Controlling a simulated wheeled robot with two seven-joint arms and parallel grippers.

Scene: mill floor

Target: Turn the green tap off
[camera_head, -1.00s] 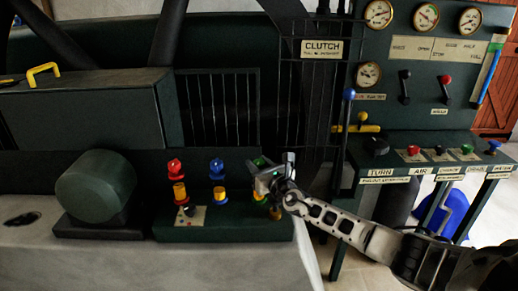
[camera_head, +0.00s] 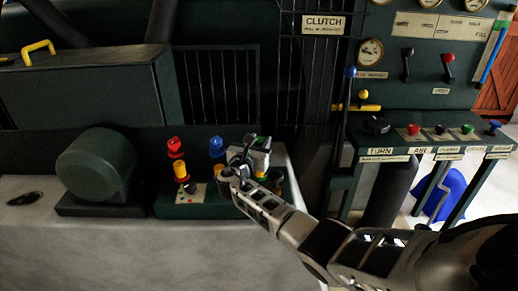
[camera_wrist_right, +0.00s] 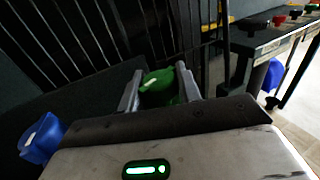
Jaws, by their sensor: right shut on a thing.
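The green tap (camera_wrist_right: 157,84) is in the right wrist view, between the two fingers of my right gripper (camera_wrist_right: 160,88). In the head view my right gripper (camera_head: 258,146) is at the right end of the low dark tap block, and only a bit of green shows there; the gripper hides most of the tap. My right gripper is shut on the green tap. The blue tap (camera_head: 216,147) stands just left of the gripper and also shows in the right wrist view (camera_wrist_right: 40,140). The red tap (camera_head: 175,147) stands further left. My left gripper is not in view.
A round dark drum (camera_head: 92,168) stands left of the taps. A dark barred grille (camera_head: 218,85) rises behind them. A control desk (camera_head: 400,139) with several coloured knobs is at the right, with a blue-knobbed lever (camera_head: 350,73) beside it.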

